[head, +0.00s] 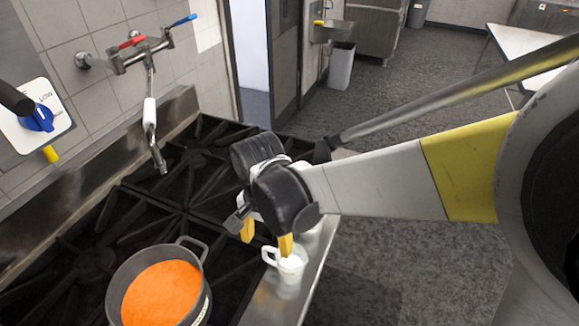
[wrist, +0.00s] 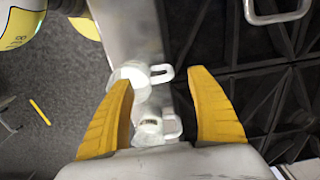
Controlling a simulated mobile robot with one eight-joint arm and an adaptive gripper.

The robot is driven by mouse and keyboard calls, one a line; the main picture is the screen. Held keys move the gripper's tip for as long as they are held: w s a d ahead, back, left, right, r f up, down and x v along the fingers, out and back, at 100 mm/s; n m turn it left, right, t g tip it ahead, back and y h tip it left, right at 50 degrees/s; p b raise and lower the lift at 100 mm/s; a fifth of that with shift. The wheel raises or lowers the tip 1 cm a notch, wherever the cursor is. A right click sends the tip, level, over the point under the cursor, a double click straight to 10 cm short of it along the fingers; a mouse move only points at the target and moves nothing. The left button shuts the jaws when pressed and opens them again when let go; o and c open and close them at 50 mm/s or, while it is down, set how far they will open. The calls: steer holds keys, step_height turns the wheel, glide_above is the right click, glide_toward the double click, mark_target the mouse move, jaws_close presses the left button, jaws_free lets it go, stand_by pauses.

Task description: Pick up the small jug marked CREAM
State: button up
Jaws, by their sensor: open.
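A small white jug (head: 290,268) stands on the steel edge strip of the cooker, its handle towards the hob. In the wrist view, a white jug (wrist: 129,73) lies near the left fingertip, handle to the right. A second white jug (wrist: 148,127) is lower, between the fingers' bases and partly hidden by my gripper; it bears a small dark label I cannot read. I cannot tell which is marked CREAM. My gripper (head: 266,238) is open, with yellow fingers pointing down by the jugs. It also shows in the wrist view (wrist: 162,82), holding nothing.
A dark pot of orange soup (head: 163,292) sits on the black hob grates (head: 185,195) at lower left. A wall tap (head: 150,110) reaches over the hob. The grey floor (head: 400,265) is open to the right.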

mark_target(270, 247)
steer(key=f, duration=0.2)
steer(key=f+b, duration=0.1)
steer(key=f, duration=0.1)
steer(key=w+f+b, duration=0.1)
steer(key=f, duration=0.1)
steer(key=shift+w+d+f, duration=0.1)
steer(key=shift+d+f, duration=0.05)
steer(key=shift+f, duration=0.25)
steer(key=c, duration=1.5)
steer(key=shift+r, duration=0.15)
jaws_close()
